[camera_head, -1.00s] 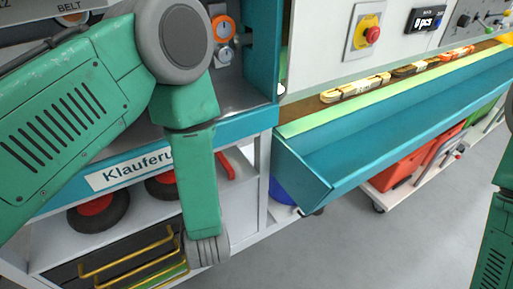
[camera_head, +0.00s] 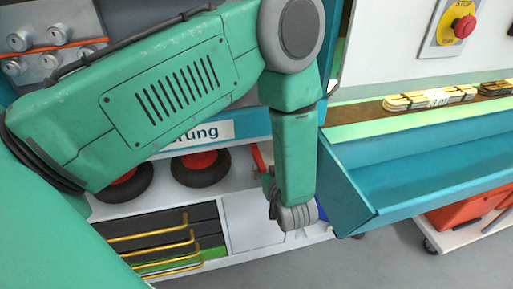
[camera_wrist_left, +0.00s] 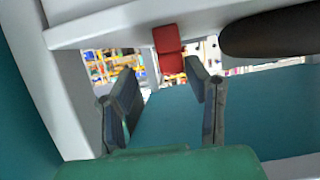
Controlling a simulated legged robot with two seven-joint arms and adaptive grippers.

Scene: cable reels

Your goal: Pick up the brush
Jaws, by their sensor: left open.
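A red object (camera_head: 259,158), perhaps the brush's handle, shows at the right end of the shelf in the head view, partly hidden by my left arm. In the left wrist view a red piece (camera_wrist_left: 168,48) hangs over a white edge, beyond and between the fingertips. No bristles show, so I cannot be sure that it is the brush. My left gripper (camera_wrist_left: 161,80) is open, with nothing between its fingers. In the head view the left gripper (camera_head: 269,187) is mostly hidden behind my forearm, close below the red object. My right gripper is out of view.
Black wheels with red hubs (camera_head: 201,166) lie on the white shelf (camera_head: 150,200). Yellow handles (camera_head: 150,237) stick out below. A blue trough (camera_head: 420,180) juts out on the right. A dark rounded thing (camera_wrist_left: 270,36) is near the gripper in the wrist view.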

